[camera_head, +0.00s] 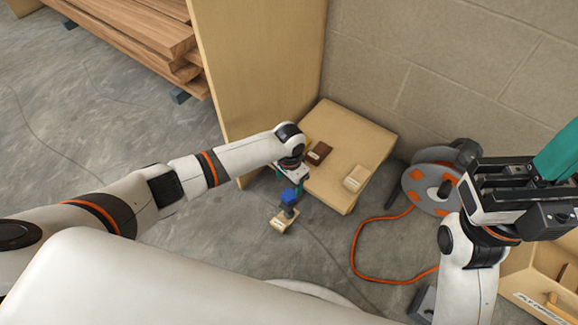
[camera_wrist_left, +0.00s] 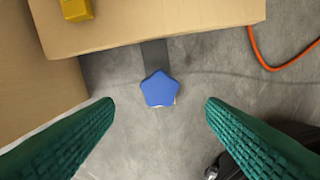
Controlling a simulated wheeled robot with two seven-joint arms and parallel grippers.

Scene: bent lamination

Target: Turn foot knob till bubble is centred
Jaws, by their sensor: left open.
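The blue five-sided foot knob (camera_head: 289,196) sits on a grey bracket at the front edge of the wooden bench (camera_head: 343,143), above a small light block (camera_head: 283,221) on the floor. In the left wrist view, the knob (camera_wrist_left: 158,89) lies between the spread green fingers of my left gripper (camera_wrist_left: 160,104), with a gap on both sides. My left gripper (camera_head: 288,181) is open just above it. A yellow block (camera_wrist_left: 76,8), partly cut off, sits on the bench; I cannot make out a bubble. My right gripper (camera_head: 553,165) is raised at the right, its fingertips largely out of frame.
A dark brown block (camera_head: 318,153) and a pale block (camera_head: 356,178) lie on the bench. A cable reel (camera_head: 430,187) with an orange cord (camera_head: 357,258) stands to its right. A tall wooden panel (camera_head: 255,70) rises behind left.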

